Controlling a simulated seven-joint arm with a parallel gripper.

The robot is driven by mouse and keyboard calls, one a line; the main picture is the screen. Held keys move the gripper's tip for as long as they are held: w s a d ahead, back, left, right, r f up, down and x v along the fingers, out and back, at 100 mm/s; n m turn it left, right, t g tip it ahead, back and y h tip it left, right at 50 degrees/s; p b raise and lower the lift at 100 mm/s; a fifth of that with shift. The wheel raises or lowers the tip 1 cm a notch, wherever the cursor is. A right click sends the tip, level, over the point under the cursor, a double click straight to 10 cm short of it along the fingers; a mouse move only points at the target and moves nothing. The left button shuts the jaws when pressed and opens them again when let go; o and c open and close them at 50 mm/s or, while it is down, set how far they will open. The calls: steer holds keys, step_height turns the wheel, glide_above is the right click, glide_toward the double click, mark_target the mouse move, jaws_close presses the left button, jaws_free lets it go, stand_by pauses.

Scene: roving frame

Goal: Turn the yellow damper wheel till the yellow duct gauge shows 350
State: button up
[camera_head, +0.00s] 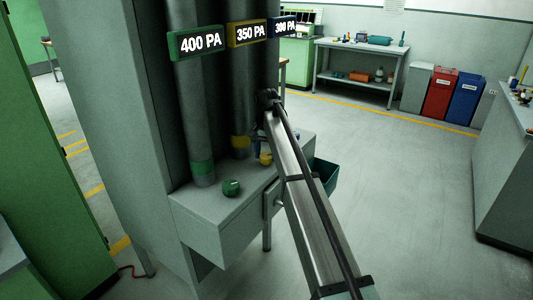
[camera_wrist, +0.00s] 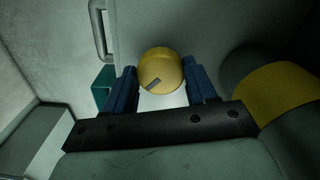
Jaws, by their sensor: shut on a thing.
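The yellow damper wheel (camera_head: 265,159) sits on the grey ledge at the foot of the ducts. In the wrist view the yellow wheel (camera_wrist: 161,66) is round, with a dark pointer mark toward its lower left. My gripper (camera_wrist: 162,88) has its two blue fingers on either side of the wheel and is shut on it. In the head view my arm partly hides the gripper. The yellow duct gauge (camera_head: 248,33) reads 350 PA. The yellow-banded duct (camera_head: 240,143) stands behind the wheel.
A green wheel (camera_head: 231,187) stands on the ledge (camera_head: 208,200) left of the yellow one. The green gauge (camera_head: 198,43) reads 400 PA and the blue gauge (camera_head: 284,27) reads 300 PA. A teal bin (camera_head: 326,174) is right of the ledge. Open floor lies to the right.

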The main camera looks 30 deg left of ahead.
mark_target(265, 155)
steer(key=m, duration=0.4)
steer(key=shift+a, duration=0.1)
steer(key=shift+m, duration=1.8)
steer(key=o, duration=1.1)
steer(key=shift+c, duration=0.2)
steer(key=shift+r, duration=0.15)
step_height(265, 155, up, 14)
steer(key=shift+f, duration=0.2)
